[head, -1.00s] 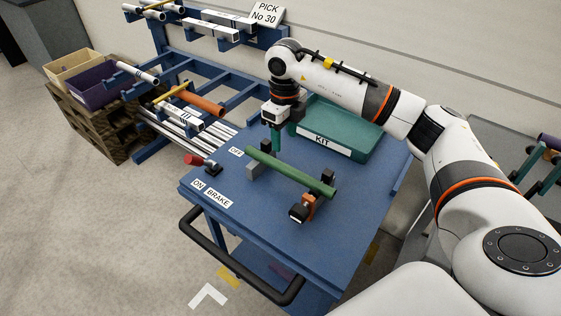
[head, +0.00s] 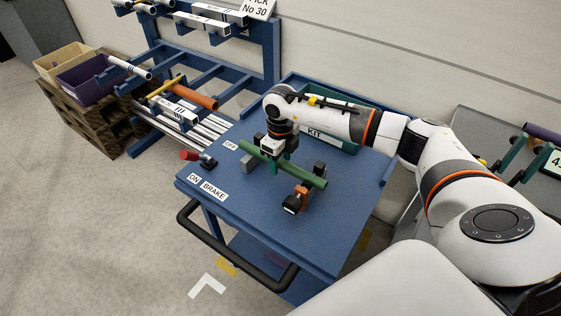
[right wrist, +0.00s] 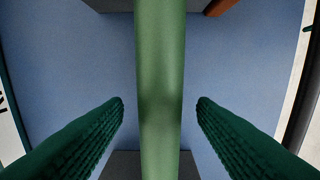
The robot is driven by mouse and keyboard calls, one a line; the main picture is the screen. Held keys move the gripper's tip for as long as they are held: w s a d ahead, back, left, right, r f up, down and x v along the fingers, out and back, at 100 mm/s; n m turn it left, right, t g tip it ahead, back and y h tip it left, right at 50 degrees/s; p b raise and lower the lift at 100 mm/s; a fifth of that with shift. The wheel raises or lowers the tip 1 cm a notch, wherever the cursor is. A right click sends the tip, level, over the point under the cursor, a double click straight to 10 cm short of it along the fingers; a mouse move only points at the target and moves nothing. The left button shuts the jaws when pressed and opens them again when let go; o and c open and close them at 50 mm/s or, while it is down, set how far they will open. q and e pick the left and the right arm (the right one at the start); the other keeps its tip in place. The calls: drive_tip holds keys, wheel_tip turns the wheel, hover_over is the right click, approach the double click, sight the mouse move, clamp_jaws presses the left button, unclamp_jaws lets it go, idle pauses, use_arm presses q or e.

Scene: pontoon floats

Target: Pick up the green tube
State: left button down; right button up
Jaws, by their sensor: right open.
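The green tube (head: 305,175) lies slantwise over the blue cart top, raised on grey blocks (head: 247,165). In the right wrist view the tube (right wrist: 160,70) runs up and down the middle of the picture. My right gripper (head: 281,161) points down over the tube's middle in the head view. In the right wrist view its two dark green ribbed fingers (right wrist: 160,103) are open, one on each side of the tube, with a gap on both sides. My left gripper is not in view.
The dark green KIT tray (head: 345,146) stands behind the arm on the blue cart (head: 250,205). An orange piece with a black end (head: 301,196) sits by the tube's near end. A red-tipped lever (head: 190,155) is at the left edge. A blue rack (head: 262,50) with tubes stands behind.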

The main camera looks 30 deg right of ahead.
clamp_jaws()
drive_tip(key=shift+r, duration=0.15)
